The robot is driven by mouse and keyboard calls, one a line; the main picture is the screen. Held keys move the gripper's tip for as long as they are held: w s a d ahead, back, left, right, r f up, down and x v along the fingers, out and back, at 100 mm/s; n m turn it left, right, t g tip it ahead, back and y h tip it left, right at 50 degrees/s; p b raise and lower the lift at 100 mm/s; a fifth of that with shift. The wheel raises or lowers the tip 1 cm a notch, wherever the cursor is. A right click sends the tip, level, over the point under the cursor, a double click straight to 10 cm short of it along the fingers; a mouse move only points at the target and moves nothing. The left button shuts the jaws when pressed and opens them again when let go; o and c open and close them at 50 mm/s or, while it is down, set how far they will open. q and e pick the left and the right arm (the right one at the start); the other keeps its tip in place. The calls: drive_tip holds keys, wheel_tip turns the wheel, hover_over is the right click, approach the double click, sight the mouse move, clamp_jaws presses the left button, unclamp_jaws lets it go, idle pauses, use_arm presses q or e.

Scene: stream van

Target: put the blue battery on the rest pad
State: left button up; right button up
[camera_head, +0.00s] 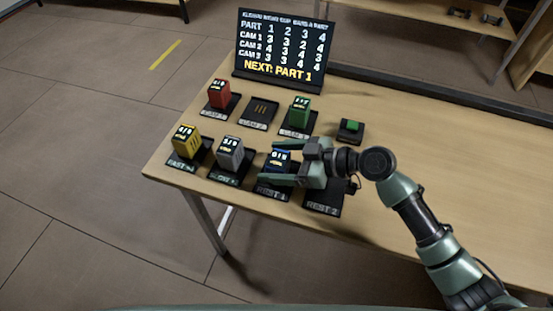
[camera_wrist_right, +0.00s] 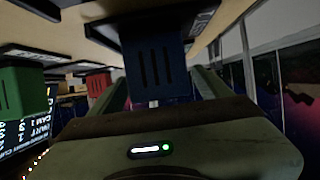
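The blue battery (camera_head: 280,161) stands upright on the dark pad labelled REST 1 (camera_head: 270,191). Its display is partly hidden by my right gripper. My right gripper (camera_head: 266,164) reaches in from the right with one finger on each side of the battery, and looks open around it. In the right wrist view, which is upside down, the blue battery (camera_wrist_right: 154,66) hangs between the two fingers (camera_wrist_right: 158,90). The pad labelled REST 2 (camera_head: 323,199) is bare where it shows, under the gripper. My left gripper is not in view.
A red battery (camera_head: 219,94), an empty slotted dock (camera_head: 260,111) and a green battery (camera_head: 300,111) form the back row. Yellow (camera_head: 186,142) and grey (camera_head: 230,153) batteries stand left. A green button (camera_head: 351,126) and a schedule board (camera_head: 284,47) stand behind.

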drive_tip(key=shift+r+p, duration=0.3)
drive_tip(key=shift+p, duration=0.05)
drive_tip(key=b+v, duration=0.2)
drive_tip(key=v, duration=1)
drive_tip(key=shift+b, duration=0.3)
